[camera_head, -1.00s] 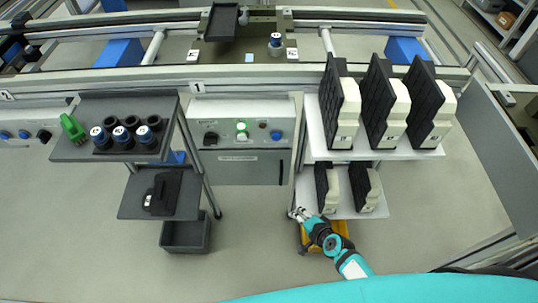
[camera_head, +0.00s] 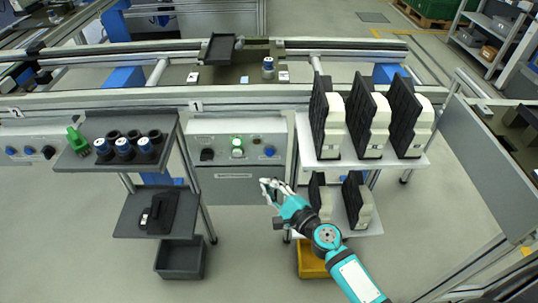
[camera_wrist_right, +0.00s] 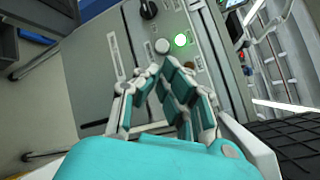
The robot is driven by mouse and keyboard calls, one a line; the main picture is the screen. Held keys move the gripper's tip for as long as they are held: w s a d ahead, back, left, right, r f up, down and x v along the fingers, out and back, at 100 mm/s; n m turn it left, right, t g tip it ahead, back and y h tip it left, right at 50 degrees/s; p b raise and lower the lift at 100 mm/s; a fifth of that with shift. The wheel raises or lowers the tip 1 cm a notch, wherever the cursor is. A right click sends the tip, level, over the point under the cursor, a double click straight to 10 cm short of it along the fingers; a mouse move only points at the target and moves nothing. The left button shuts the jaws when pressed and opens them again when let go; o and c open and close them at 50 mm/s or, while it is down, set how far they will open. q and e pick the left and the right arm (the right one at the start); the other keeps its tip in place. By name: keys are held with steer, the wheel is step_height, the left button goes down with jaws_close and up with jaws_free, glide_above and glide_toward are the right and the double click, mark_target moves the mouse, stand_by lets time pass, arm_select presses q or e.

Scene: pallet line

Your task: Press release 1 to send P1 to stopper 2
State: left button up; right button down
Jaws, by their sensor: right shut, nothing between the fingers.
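The control box (camera_head: 215,178) hangs on the front rail below a plate marked 1 (camera_head: 195,105). It carries a lit green button (camera_head: 237,142), a white button (camera_head: 237,153) just below it, a black knob, an amber lamp and a blue knob (camera_head: 270,151). My right gripper (camera_head: 266,187) is shut and empty, in front of and below the box's right part. In the wrist view the closed fingertips (camera_wrist_right: 163,70) point toward the white button (camera_wrist_right: 162,46) and the lit green one (camera_wrist_right: 180,40); contact is not visible. A pallet (camera_head: 228,75) sits on the conveyor behind. My left gripper is out of view.
A shelf with black cups and a green item (camera_head: 76,140) stands left of the box. A shelf with upright black-and-cream parts (camera_head: 378,125) stands right, close to my right arm. Grey (camera_head: 180,260) and yellow (camera_head: 312,262) bins sit below.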

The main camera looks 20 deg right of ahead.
mark_target(270, 152)
steer(key=w+d, duration=0.2)
steer(key=w, duration=0.6)
steer(key=shift+w+d+b, duration=0.25)
steer(key=shift+b, duration=0.2)
stand_by(1.2)
steer(key=shift+w+d, duration=0.1)
steer(key=shift+w, duration=0.3)
steer(key=shift+w+d+b, duration=0.15)
steer(key=shift+w+b, duration=0.15)
steer(key=shift+w, duration=0.15)
stand_by(0.6)
steer(key=shift+s, duration=0.15)
stand_by(0.4)
steer(key=shift+s+a, duration=0.25)
steer(key=shift+s, duration=0.5)
steer(key=shift+s+f, duration=0.1)
